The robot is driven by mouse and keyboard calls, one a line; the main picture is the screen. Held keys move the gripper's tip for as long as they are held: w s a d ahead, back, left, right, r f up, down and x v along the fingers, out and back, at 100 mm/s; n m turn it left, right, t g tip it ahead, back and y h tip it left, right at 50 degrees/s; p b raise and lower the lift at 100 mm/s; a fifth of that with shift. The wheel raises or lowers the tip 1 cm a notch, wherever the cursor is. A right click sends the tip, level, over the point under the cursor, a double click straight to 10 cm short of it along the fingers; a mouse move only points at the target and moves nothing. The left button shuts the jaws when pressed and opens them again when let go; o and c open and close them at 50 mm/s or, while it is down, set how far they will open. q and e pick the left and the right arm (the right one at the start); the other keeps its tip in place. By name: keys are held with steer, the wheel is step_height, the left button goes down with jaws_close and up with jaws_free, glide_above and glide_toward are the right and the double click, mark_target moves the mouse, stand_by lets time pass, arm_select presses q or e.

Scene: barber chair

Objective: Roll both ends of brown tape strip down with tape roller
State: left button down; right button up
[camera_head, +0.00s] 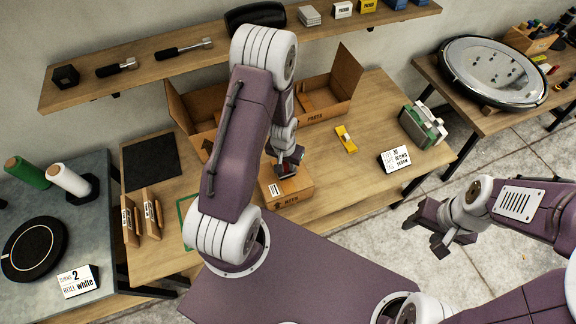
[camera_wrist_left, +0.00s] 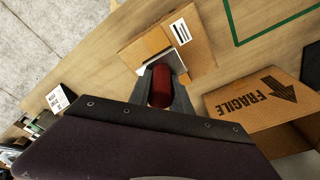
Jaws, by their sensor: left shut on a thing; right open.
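The closed cardboard box (camera_head: 292,191) lies on the wooden bench below my left gripper (camera_head: 287,165). In the left wrist view the box (camera_wrist_left: 198,42) shows a barcode label, and an orange-brown band, seemingly the brown tape strip (camera_wrist_left: 153,43), crosses it. My left gripper is shut on the red handle of the tape roller (camera_wrist_left: 160,88). The roller's pale metal head (camera_wrist_left: 178,60) is at the box's near edge, over or touching it; I cannot tell which. The strip's ends are partly hidden. My right gripper (camera_head: 430,228) is open and empty, right of the bench above the floor.
An open cardboard box (camera_head: 325,95) stands behind, with a FRAGILE box (camera_wrist_left: 262,108) beside the closed one in the wrist view. A yellow tool (camera_head: 346,139), a card (camera_head: 395,159) and a green-white dispenser (camera_head: 422,125) are on the right. A shelf (camera_head: 215,55) hangs behind.

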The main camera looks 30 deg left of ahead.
arm_select(q)
steer(key=w+a+b, duration=0.1)
steer(key=w+a, duration=0.4)
steer(key=a, duration=0.1)
steer(key=shift+w+a, duration=0.15)
step_height(320, 180, down, 5)
steer(key=b, duration=0.5)
steer(key=shift+f, duration=0.1)
steer(key=shift+f+b, duration=0.4)
steer(key=shift+b, duration=0.05)
stand_by(0.5)
steer(key=shift+r, duration=0.1)
stand_by(0.4)
